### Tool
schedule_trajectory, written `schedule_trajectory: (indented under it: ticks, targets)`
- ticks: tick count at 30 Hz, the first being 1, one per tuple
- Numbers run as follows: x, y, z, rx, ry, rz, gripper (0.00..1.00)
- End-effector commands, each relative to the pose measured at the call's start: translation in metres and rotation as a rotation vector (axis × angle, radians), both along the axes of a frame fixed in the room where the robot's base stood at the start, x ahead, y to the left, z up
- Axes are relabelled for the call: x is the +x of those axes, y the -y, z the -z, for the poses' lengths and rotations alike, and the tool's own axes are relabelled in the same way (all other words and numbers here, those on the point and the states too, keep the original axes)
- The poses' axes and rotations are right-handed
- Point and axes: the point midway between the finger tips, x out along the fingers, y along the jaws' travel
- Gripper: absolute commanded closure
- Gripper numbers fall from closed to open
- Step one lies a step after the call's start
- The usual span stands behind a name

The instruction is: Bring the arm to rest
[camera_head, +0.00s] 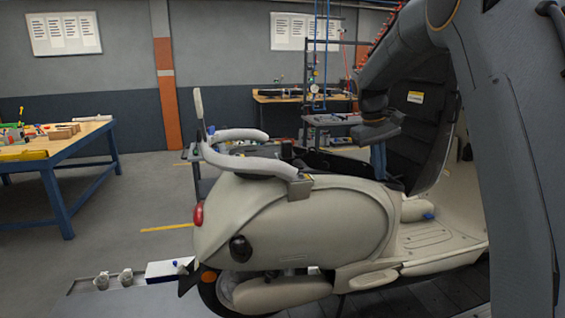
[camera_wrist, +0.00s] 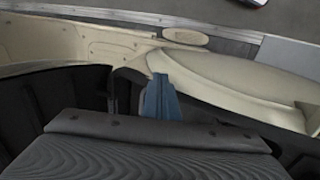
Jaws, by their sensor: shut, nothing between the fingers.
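My arm (camera_head: 400,62) comes down from the upper right in the head view. My gripper (camera_head: 378,160) points down above the open seat area of a cream scooter (camera_head: 300,222). Its blue-grey fingers are together with nothing between them. They also show in the wrist view (camera_wrist: 162,100), over the dark under-seat opening and the cream body panels (camera_wrist: 225,78). The fingertips are partly hidden by the scooter in the head view. I cannot tell how far they are from the scooter's rim.
The raised dark seat (camera_head: 422,115) stands close right of my gripper. The scooter rests on a dark slat conveyor (camera_head: 440,293). A blue-legged workbench (camera_head: 65,160) with parts stands left. Another bench (camera_head: 300,97) is at the back. Open floor lies between.

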Motion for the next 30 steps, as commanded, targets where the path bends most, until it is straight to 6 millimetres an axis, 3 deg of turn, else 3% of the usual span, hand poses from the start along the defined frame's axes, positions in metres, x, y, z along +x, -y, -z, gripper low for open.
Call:
schedule_trajectory:
  ticks: [8, 14, 17, 27, 30]
  targets:
    - [-0.03, -0.014, 0.019, 0.039, 0.007, 0.011, 1.0]
    - [-0.073, -0.031, 0.043, 0.089, 0.016, 0.033, 1.0]
    - [-0.109, -0.043, 0.062, 0.125, 0.023, 0.055, 1.0]
    - [-0.271, -0.083, 0.131, 0.245, 0.056, 0.181, 1.0]
    - [-0.305, -0.088, 0.144, 0.262, 0.063, 0.212, 1.0]
